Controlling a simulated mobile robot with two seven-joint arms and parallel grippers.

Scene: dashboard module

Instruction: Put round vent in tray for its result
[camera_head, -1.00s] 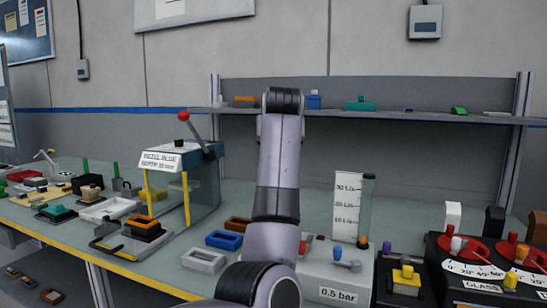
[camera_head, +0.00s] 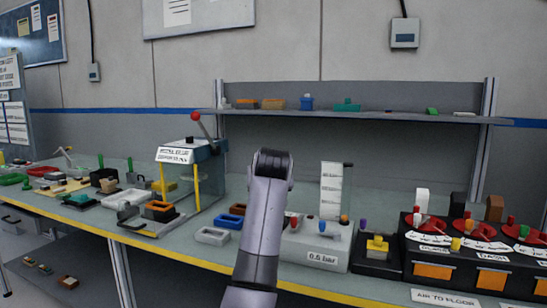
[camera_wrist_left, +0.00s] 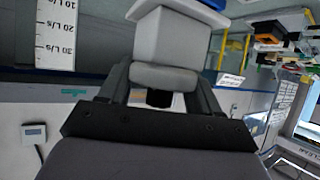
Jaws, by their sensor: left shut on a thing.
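In the left wrist view my left gripper (camera_wrist_left: 163,86) is shut on a pale grey piece (camera_wrist_left: 165,76) with rounded edges. It may be the round vent, but its front is not clear from here. A larger pale box shape (camera_wrist_left: 172,38) with a blue part (camera_wrist_left: 210,4) shows just beyond it; I cannot tell whether they touch. In the head view one arm rises at the middle, and no gripper shows. A white tray (camera_head: 202,240), a blue tray (camera_head: 230,222) and an orange-brown tray (camera_head: 237,209) stand on the bench left of the arm. My right gripper is not in view.
A lever press (camera_head: 190,155) stands left of the trays. A grey test unit (camera_head: 312,263) with a scale (camera_head: 331,190) and a dark console (camera_head: 450,255) with red dials stand to the right. A shelf (camera_head: 390,116) runs behind. The bench between press and shelf looks fairly clear.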

